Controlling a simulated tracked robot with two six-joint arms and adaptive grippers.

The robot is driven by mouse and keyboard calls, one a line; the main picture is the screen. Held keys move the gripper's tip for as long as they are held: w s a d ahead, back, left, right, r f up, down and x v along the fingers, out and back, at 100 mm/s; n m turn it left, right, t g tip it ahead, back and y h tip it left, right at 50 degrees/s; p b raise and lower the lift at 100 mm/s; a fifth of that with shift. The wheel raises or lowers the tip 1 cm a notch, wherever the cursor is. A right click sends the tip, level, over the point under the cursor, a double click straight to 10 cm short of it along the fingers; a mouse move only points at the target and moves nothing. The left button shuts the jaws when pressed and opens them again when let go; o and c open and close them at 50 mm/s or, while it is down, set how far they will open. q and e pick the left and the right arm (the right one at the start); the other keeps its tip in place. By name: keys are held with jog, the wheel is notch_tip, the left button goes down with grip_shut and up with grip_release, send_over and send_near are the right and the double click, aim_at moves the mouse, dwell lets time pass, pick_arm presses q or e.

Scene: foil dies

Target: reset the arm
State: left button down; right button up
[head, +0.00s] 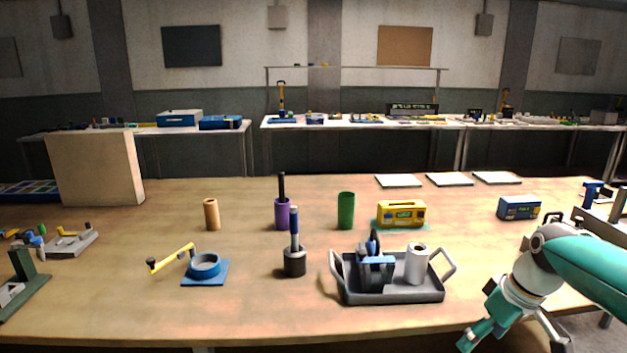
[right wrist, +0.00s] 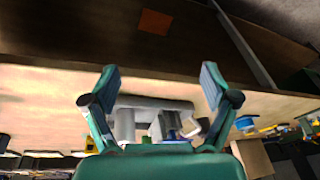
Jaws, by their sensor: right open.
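My right arm comes in from the right in the head view. Its teal gripper (head: 516,335) hangs low at the table's front right edge, to the right of the dark tray (head: 395,297). In the right wrist view the two fingers of the right gripper (right wrist: 159,75) stand wide apart with nothing between them. The tray (right wrist: 155,103) shows beyond the palm there, apart from the fingers. My left gripper is not in the head view.
The tray holds a white roll (head: 416,264) and a blue-handled tool. A yellow box (head: 402,214), green cylinder (head: 346,211), purple cup (head: 282,213), dark pot (head: 294,262) and blue crank fixture (head: 205,267) stand on the wooden table (head: 110,310).

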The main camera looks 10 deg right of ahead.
jog(key=s+a+f+n+g+y+p, duration=0.1)
jog(key=s+a+f+g+p, duration=0.15)
jog(key=a+f, duration=0.65)
jog(key=s+a+f+g+y+p, duration=0.1)
jog(key=s+a+f+g, duration=0.2)
jog(key=a+f, duration=0.65)
jog(key=s+a+f+m+t, duration=0.2)
jog(key=s+a+f+m, duration=0.1)
jog(key=f, duration=0.4)
jog(key=s+a+f+m+t+p, duration=0.1)
jog(key=s+a+f+m, duration=0.1)
jog(key=s+a+f, duration=0.3)
jog(key=s+f, duration=0.2)
jog(key=s, duration=0.1)
jog(key=shift+s+a+m+t, duration=0.15)
jog(key=shift+s+m+t, duration=0.1)
jog(key=shift+m+t, duration=0.15)
